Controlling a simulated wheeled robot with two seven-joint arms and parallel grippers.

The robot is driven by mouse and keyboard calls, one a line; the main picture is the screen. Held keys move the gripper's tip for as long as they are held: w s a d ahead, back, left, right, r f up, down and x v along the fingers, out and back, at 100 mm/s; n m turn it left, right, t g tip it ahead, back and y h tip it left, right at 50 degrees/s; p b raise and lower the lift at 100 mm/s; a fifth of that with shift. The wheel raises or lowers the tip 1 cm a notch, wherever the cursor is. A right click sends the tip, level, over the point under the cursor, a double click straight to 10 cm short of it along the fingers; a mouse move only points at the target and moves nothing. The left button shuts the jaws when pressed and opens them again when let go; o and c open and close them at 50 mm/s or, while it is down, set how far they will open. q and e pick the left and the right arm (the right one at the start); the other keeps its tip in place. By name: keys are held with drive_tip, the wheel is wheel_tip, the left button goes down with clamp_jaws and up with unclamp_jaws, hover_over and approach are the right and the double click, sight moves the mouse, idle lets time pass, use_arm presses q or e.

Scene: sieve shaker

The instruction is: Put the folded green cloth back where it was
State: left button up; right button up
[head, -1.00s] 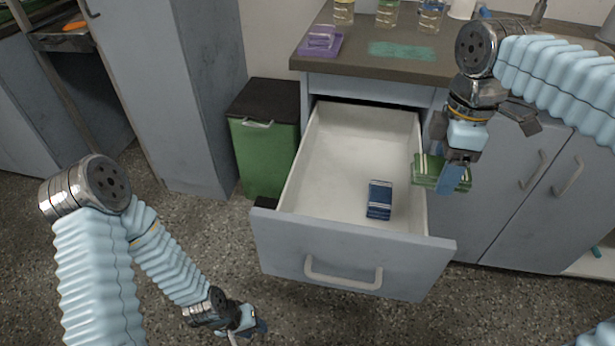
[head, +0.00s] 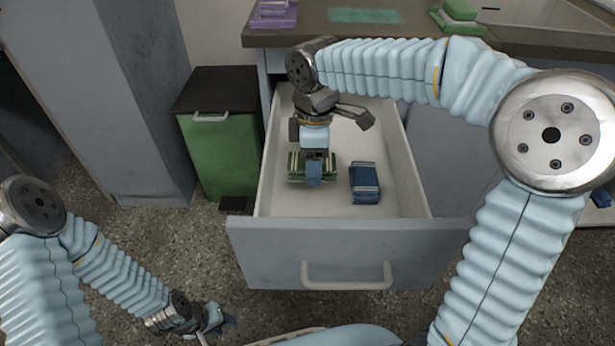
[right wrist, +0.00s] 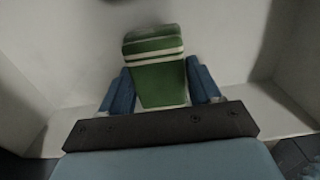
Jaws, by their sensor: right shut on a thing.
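The folded green cloth (head: 298,168), with pale stripes, is held by my right gripper (head: 314,172) inside the open drawer (head: 243,238), on its left side. In the right wrist view the cloth (right wrist: 160,75) sits between the two blue fingers of my right gripper (right wrist: 160,92), which is shut on it. I cannot tell whether the cloth touches the drawer floor. A folded blue cloth (head: 365,183) lies in the drawer just right of the green one. My left gripper (head: 217,320) hangs low over the floor at lower left, apart from everything; its jaw state is unclear.
A green bin (head: 218,155) with a black lid stands left of the drawer. The worktop (head: 415,33) above the drawer carries a purple tray (head: 272,18), a green mat (head: 365,16) and a green block-like item (head: 458,14) on the right.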

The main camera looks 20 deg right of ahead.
drive_tip(key=shift+w+a+f, duration=0.15)
drive_tip(key=shift+a+f, duration=0.2)
drive_tip(key=shift+f, duration=0.2)
drive_tip(key=shift+a+f+b, duration=0.15)
drive_tip(key=shift+f+b, duration=0.25)
drive_tip(key=shift+f, duration=1.3)
drive_tip(key=shift+f, duration=0.15)
drive_tip(key=o, duration=0.9)
drive_tip(key=shift+o, duration=0.2)
wheel_tip(320, 180, up, 12)
drive_tip(key=p, duration=0.2)
drive_tip(key=shift+r+p, duration=0.2)
drive_tip(key=shift+p, duration=0.1)
